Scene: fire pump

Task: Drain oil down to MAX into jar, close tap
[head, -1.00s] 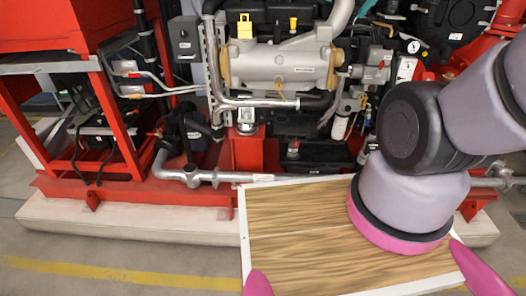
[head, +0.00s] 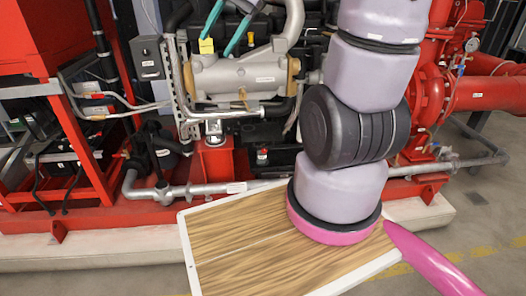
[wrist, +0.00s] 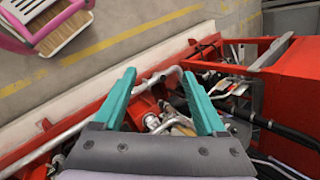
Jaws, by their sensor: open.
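My gripper (head: 216,45) hangs in from the top of the head view, with two teal fingers spread apart in front of the engine. In the wrist view my gripper (wrist: 159,74) is open, with nothing held between the fingers. A small brass fitting (head: 243,95) that looks like a tap sits under the silver cylinder (head: 230,76); I cannot tell whether it is open. A short pale-collared cylinder (head: 213,130) stands on a red block below; I cannot tell whether it is the jar. No oil level or MAX mark is readable.
A wooden tray (head: 225,240) with a white rim is in front, part of my own body. Red frame rails (head: 95,212) and a silver pipe (head: 165,192) run along the engine's base. A red frame (head: 60,120) stands left. Red pump pipes (head: 485,95) are right. Open floor (head: 90,283) lies in front.

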